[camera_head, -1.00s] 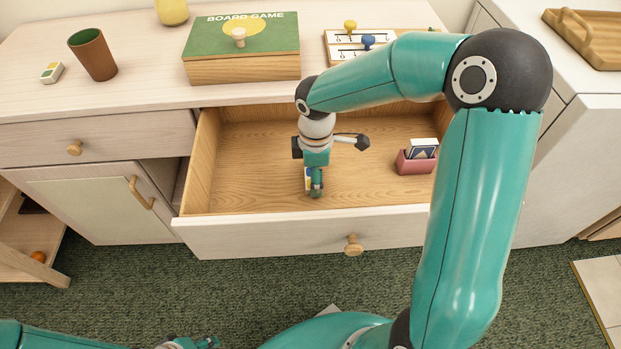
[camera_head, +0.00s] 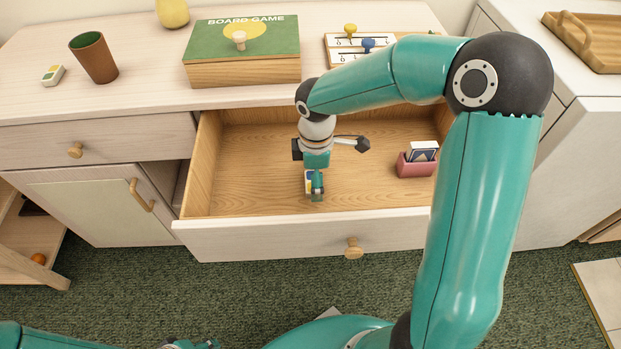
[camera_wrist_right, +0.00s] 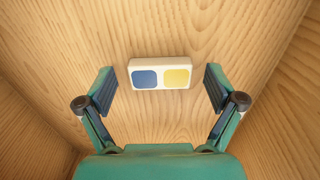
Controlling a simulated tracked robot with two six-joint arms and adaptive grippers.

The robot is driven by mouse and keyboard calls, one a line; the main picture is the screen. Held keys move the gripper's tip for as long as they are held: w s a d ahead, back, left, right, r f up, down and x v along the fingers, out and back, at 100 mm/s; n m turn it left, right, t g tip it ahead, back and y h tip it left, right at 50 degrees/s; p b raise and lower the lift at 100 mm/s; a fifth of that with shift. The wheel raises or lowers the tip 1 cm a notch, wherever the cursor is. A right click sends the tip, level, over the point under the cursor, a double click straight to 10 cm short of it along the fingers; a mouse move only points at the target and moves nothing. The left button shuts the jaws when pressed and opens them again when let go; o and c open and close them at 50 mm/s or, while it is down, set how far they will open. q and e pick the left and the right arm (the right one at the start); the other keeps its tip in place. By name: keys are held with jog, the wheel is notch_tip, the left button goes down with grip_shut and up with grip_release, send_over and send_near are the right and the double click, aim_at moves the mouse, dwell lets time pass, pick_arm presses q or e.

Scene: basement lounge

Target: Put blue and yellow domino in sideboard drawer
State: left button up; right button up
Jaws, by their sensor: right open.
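The blue and yellow domino (camera_wrist_right: 160,73) lies flat on the wooden floor of the open sideboard drawer (camera_head: 250,170). In the right wrist view it sits between the fingertips of my right gripper (camera_wrist_right: 160,92), with a gap on each side. In the head view the right gripper (camera_head: 315,188) is inside the drawer and partly hides the domino (camera_head: 309,182). The right gripper is open and empty. My left gripper (camera_head: 195,343) shows only in part at the bottom edge, away from the sideboard.
A red card holder with cards (camera_head: 416,162) stands at the right in the drawer. On the sideboard top are another domino (camera_head: 53,75), a brown cup (camera_head: 94,58), a board game box (camera_head: 243,70) and a scoring board (camera_head: 350,48). The drawer's left part is clear.

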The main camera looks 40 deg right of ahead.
notch_tip(320, 180, up, 12)
jog(key=p, duration=0.2)
jog(key=shift+f+p, duration=0.2)
jog(key=shift+p, duration=0.1)
